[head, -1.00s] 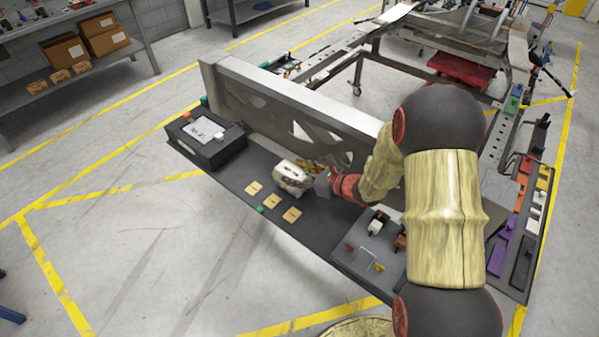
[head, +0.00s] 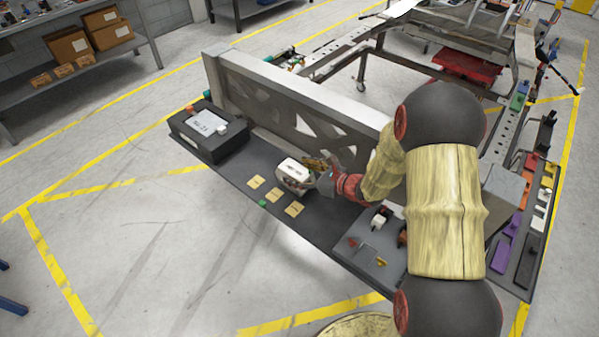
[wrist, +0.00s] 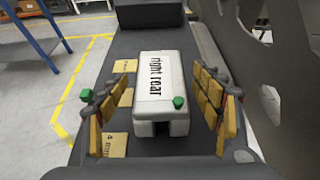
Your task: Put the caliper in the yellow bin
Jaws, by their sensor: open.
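A white block-shaped part (head: 294,172) marked "right rear" sits on the dark bench shelf; I take it for the caliper, but cannot be sure. It shows in the wrist view (wrist: 160,85) with a dark slot at its near end. My gripper (wrist: 160,112) is open, with yellow-padded fingers on either side of the near part of the block, seemingly without touching it. In the head view my gripper (head: 322,172) is at the block's right side. A small yellow piece (head: 547,172) lies in the coloured row at far right; I cannot tell whether it is the yellow bin.
A grey perforated beam (head: 290,100) stands close behind the block. Yellow tags (head: 275,195) and a green cube (head: 263,203) lie in front. A dark box with a display (head: 208,130) is at the shelf's left end; a grey tool panel (head: 372,245) is at right.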

